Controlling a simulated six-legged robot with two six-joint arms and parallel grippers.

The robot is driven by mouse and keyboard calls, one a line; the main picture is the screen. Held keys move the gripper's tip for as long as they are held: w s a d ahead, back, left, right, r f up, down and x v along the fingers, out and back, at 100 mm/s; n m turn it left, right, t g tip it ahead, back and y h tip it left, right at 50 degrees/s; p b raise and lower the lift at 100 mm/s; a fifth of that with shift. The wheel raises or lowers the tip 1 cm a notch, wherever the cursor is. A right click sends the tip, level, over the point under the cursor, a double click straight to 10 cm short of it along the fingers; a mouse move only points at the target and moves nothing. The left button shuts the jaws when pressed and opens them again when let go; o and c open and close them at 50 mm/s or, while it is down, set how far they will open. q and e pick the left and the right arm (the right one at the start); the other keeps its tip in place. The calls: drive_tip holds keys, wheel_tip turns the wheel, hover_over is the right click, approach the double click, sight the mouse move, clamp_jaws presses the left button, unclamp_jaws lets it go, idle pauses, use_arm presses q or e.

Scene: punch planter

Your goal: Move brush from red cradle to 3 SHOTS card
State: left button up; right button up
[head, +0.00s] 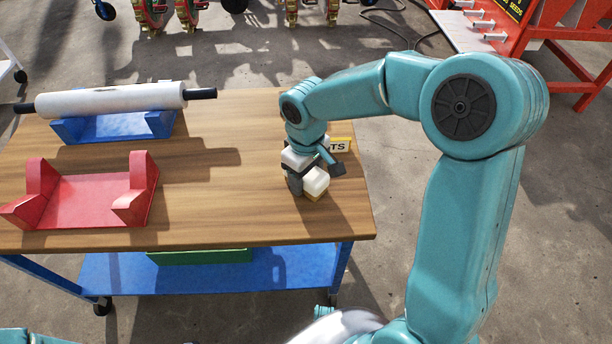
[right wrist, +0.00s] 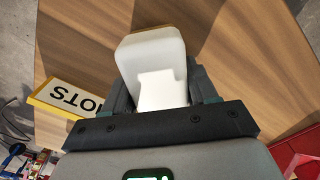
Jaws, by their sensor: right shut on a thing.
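The red cradle (head: 85,203) stands empty at the front left of the table. The brush, a white block with a tan edge (head: 316,182), is at the right end of the table. My right gripper (head: 303,180) is shut on it, and the right wrist view shows the white brush (right wrist: 150,55) between the fingers. I cannot tell whether the brush touches the table. My left gripper is out of view.
A blue cradle (head: 112,127) holds a white roller (head: 110,102) with dark handles at the back left. The wooden tabletop (head: 220,205) is clear in the middle. A blue lower shelf (head: 200,275) bears a green item (head: 200,257). Red machinery (head: 575,60) stands behind right.

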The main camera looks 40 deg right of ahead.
drive_tip(key=shift+f, duration=0.2)
drive_tip(key=o, duration=1.1)
drive_tip(key=shift+r, duration=0.1)
drive_tip(key=shift+r, duration=0.15)
wheel_tip(320, 180, up, 12)
drive_tip(key=p, duration=0.3)
